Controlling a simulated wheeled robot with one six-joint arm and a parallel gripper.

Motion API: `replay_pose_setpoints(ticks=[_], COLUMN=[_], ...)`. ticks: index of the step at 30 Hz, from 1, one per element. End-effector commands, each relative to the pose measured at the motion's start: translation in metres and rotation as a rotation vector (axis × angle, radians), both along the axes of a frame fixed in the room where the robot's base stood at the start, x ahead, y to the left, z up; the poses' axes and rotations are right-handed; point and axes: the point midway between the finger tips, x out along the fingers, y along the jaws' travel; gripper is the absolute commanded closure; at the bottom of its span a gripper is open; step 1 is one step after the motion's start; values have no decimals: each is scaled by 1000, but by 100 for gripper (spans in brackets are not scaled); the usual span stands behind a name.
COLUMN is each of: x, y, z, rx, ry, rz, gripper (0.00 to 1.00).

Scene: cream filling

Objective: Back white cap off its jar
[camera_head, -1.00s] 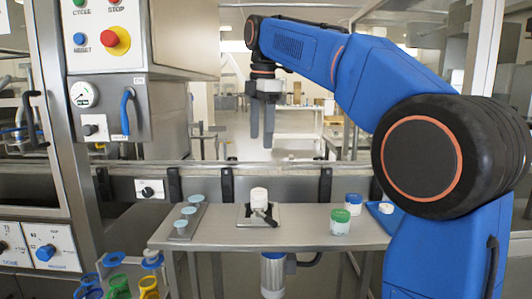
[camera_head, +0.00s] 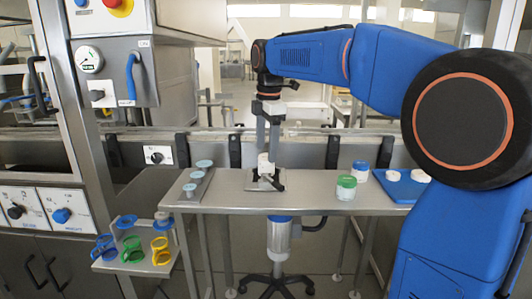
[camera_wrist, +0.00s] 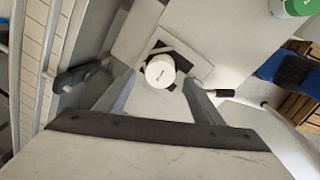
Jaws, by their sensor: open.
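A white cap (camera_head: 264,158) tops a jar held in the small dark clamp fixture (camera_head: 258,186) on the metal table. In the wrist view the white round cap (camera_wrist: 160,71) is seen from above, with a small dark mark on it. My gripper (camera_head: 267,146) points straight down over it. Its two fingers are apart in the wrist view (camera_wrist: 163,90), and the cap shows between them. I cannot tell whether either finger touches it. The jar body is mostly hidden by the cap, the fingers and the fixture.
A green-capped jar (camera_head: 346,188) and a blue-capped jar (camera_head: 360,171) stand to the right. A blue tray (camera_head: 395,191) beyond holds white round pieces. A grey rack (camera_head: 190,192) with pale discs is on the left. The fixture's black handle (camera_wrist: 220,93) sticks out beside a finger.

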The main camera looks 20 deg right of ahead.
Motion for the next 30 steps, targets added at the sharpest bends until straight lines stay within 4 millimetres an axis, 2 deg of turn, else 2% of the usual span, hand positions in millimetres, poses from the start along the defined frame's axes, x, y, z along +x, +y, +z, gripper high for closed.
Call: replay_pose_setpoints(ticks=[6,17,22,23,24,25,27,30], x=[2,2,2,2,2,2,2,2], y=[0,0,0,0,0,0,0,0], z=[-18,-22,-22,-22,-22,-22,-22,-22], rx=[0,0,0,0,0,0,0,0], ry=[1,0,0,0,0,0,0,0], rz=[0,0,0,0,0,0,0,3], gripper=[39,39,77,82,82,66,81,81])
